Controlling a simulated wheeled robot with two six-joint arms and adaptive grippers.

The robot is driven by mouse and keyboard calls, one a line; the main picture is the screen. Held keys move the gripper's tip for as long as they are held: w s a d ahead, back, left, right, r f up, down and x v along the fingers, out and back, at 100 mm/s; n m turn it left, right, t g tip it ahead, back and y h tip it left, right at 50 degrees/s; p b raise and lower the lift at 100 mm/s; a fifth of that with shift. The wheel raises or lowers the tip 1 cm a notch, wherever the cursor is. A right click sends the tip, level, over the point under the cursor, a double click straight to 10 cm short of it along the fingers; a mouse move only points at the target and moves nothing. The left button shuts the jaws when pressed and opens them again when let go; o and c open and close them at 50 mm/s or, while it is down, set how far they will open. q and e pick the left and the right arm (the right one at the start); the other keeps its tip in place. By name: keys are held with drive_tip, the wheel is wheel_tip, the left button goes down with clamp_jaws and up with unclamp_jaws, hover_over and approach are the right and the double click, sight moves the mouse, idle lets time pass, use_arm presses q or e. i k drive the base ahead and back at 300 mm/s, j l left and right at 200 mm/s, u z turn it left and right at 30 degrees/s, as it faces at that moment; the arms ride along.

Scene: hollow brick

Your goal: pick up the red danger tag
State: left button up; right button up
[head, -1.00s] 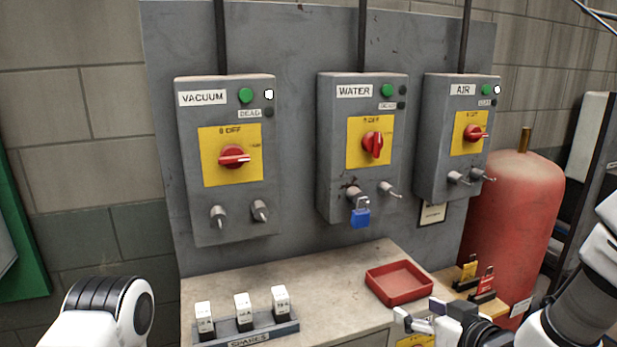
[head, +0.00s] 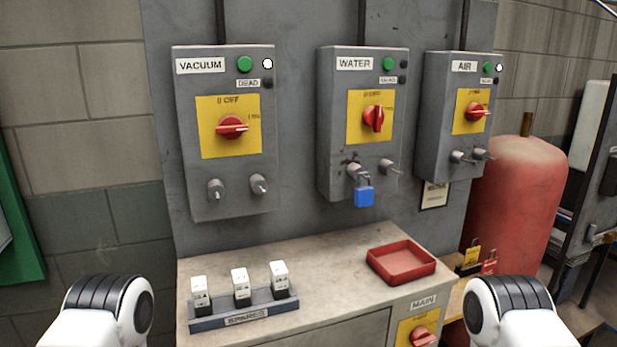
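The red danger tag (head: 489,263) stands on the low wooden ledge right of the grey-topped cabinet, at the lower right of the head view. It is small, and its lower part is hard to make out near my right arm. A yellow tag (head: 472,255) stands just left of it. Only rounded white and black links of my two arms show at the bottom edge. Neither gripper is in view, so what they hold cannot be seen.
A red tray (head: 401,263) and a spares rack (head: 244,311) with several white-topped pieces are on the cabinet top (head: 335,262). A red tank (head: 517,205) stands behind the tags. A blue padlock (head: 364,196) hangs under the WATER box (head: 337,130).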

sight(488, 267)
drive_tip(key=z, duration=1.05)
drive_tip(key=i+l+u, duration=0.15)
drive_tip(key=u, duration=0.15)
drive_tip(key=i+l+u, duration=0.15)
drive_tip(key=l+u, duration=0.45)
drive_tip(key=i+l, duration=0.05)
drive_tip(key=l, duration=0.05)
